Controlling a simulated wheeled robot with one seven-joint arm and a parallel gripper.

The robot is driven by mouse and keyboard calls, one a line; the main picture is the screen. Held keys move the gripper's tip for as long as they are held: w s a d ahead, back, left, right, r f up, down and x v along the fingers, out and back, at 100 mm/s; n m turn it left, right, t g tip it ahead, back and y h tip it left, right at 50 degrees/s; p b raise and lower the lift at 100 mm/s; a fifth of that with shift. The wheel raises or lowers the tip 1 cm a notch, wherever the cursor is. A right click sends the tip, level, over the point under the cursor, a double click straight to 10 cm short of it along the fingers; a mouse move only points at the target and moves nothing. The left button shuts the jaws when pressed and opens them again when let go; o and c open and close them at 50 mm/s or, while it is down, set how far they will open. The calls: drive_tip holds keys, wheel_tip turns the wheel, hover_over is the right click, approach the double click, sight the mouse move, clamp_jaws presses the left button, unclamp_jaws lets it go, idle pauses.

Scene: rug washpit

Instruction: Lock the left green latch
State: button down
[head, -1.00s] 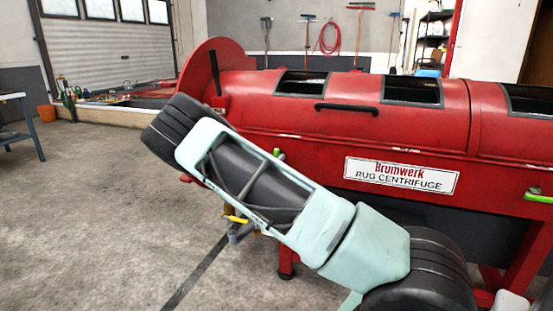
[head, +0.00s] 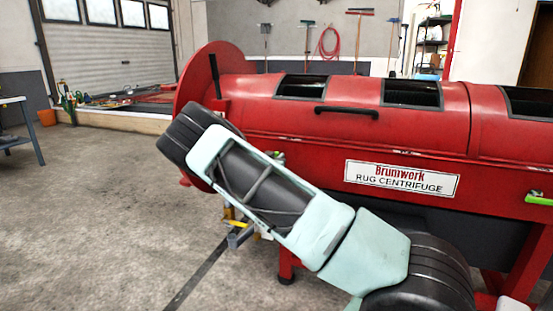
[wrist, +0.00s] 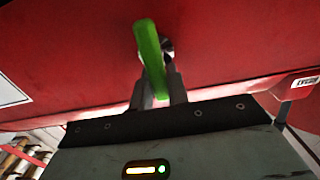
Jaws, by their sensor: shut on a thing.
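The green latch handle (wrist: 149,45) shows in the wrist view on the red underside of the centrifuge body, beside a dark metal pivot. It is a narrow bar, slightly tilted in the picture. My gripper (wrist: 159,88) is shut on its near end, with a grey finger on either side. In the head view my arm covers most of the left latch area, and the gripper's hold on the latch is hidden there. Another green latch (head: 539,199) sits at the right end of the red centrifuge (head: 290,120).
The centrifuge fills the right half of the head view, with a black lid handle (head: 346,111) and a white name plate (head: 402,179). A red leg (head: 287,265) stands below it. The concrete floor (head: 90,220) to the left is clear.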

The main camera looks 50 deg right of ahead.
drive_tip(key=m+b, duration=0.1)
drive_tip(key=m, duration=0.1)
drive_tip(key=m+b, duration=0.1)
drive_tip(key=m, duration=0.1)
drive_tip(key=shift+s+d+f+m+b, duration=0.2)
drive_tip(key=shift+s+m+b, duration=0.1)
drive_tip(key=shift+s, duration=0.1)
drive_tip(key=shift+s+d+f+m+b, duration=0.1)
drive_tip(key=shift+s+f+m+b, duration=0.15)
drive_tip(key=shift+m+b, duration=2)
drive_tip(key=shift+s+d+f+m+b, duration=0.15)
drive_tip(key=shift+f+m+b, duration=0.25)
drive_tip(key=shift+m+b, duration=1.8)
drive_tip(key=shift+s+a+f+m+b, duration=0.1)
drive_tip(key=shift+s+f+m+b, duration=0.15)
drive_tip(key=shift+m+b, duration=2)
drive_tip(key=c, duration=1.4)
unclamp_jaws()
drive_tip(key=shift+o, duration=0.2)
